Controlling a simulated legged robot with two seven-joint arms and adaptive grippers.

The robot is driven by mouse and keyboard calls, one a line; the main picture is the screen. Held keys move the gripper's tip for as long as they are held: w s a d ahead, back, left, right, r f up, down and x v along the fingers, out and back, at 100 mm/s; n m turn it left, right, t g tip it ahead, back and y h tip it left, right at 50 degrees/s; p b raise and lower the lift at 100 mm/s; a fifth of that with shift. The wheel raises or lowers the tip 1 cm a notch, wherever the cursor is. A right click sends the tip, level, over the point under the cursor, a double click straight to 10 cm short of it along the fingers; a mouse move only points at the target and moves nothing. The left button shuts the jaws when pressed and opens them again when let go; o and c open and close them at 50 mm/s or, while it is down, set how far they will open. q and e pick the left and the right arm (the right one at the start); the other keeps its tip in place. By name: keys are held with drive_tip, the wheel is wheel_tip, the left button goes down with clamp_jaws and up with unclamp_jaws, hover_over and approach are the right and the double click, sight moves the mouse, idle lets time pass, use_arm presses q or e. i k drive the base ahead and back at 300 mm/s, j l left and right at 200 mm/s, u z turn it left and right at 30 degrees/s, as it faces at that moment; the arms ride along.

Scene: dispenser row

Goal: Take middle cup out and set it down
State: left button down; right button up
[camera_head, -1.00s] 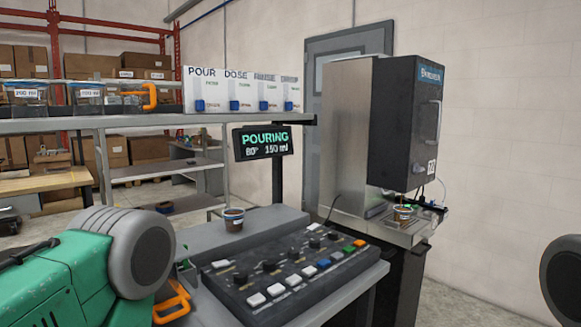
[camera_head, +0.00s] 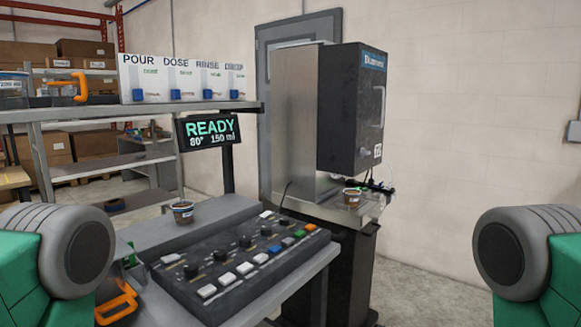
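A small brown cup (camera_head: 352,197) with a light rim stands upright on the metal ledge of the tall dispenser (camera_head: 350,110), below its black head. A second, similar cup (camera_head: 183,212) stands on the grey counter behind the button panel (camera_head: 240,262). I cannot tell from the picture which one is the middle cup. The display sign (camera_head: 208,131) reads READY, 80°, 150 ml. Parts of my two green arms show at the lower left and right edges. Neither gripper is in view, and nothing of mine touches either cup.
Label cards (camera_head: 185,78) and clear containers stand on a grey shelf (camera_head: 140,109) above the counter. An orange handle (camera_head: 117,305) shows beside my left arm. Thin tubes run by the dispenser's ledge. The floor right of the dispenser is clear.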

sight(351, 196)
drive_tip(key=i+l+u, duration=0.15)
drive_tip(key=u, duration=0.25)
drive_tip(key=i+l+u, duration=0.15)
drive_tip(key=u, duration=0.25)
drive_tip(key=i+l+u, duration=0.1)
drive_tip(key=l+u, duration=0.35)
drive_tip(key=j, duration=0.1)
